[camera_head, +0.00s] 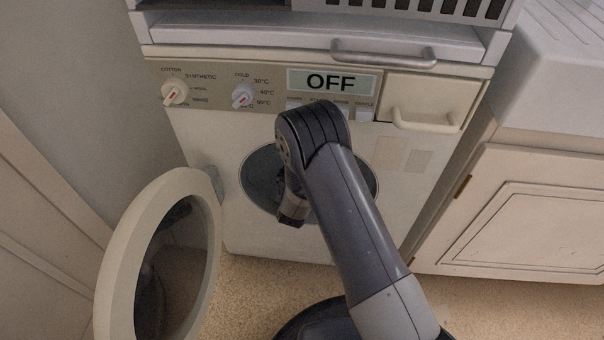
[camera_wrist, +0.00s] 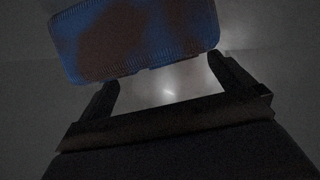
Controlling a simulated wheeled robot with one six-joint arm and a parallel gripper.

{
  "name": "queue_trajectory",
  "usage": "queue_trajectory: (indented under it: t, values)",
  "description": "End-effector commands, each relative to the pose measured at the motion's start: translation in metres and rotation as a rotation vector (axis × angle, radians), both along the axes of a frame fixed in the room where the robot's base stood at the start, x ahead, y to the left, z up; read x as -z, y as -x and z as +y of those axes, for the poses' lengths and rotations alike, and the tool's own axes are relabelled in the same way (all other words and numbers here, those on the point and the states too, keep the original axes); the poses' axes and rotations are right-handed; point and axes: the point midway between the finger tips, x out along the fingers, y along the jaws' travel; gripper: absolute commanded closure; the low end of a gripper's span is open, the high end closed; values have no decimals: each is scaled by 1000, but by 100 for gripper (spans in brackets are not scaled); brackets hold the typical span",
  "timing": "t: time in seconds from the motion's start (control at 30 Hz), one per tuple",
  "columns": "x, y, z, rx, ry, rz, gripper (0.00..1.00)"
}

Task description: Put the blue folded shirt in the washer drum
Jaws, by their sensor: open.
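The washer (camera_head: 205,130) stands ahead with its round door (camera_head: 112,262) swung open to the left. In the head view my arm reaches down to the dark drum opening (camera_head: 258,182), and my gripper's fingers are hidden there. In the dim wrist view my gripper (camera_wrist: 168,85) is open, its two dark fingers spread apart. The blue folded shirt (camera_wrist: 185,25), with brownish patches, is just beyond the fingertips, slightly tilted. I cannot tell whether the fingers touch it. A pale grey surface shows around it. The shirt is not visible in the head view.
The washer panel shows OFF on its display (camera_head: 332,82), with two knobs and a drawer handle (camera_head: 425,122). A grey handled unit (camera_head: 300,32) sits on top. A cream cabinet (camera_head: 530,215) stands to the right. The open door takes up the left side.

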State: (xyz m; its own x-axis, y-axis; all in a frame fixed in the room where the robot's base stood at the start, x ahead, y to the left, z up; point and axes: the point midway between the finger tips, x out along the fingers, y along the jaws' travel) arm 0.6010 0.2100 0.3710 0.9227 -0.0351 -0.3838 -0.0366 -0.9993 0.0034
Motion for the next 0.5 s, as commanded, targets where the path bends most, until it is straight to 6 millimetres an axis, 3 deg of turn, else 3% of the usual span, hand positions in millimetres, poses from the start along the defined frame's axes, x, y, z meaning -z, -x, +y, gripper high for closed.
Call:
queue_trajectory:
  t: [0.13, 0.5]
  values:
    - [-16, 0, 0, 0, 0, -1, 0]
    - [-46, 80, 4, -4, 2, 1, 0]
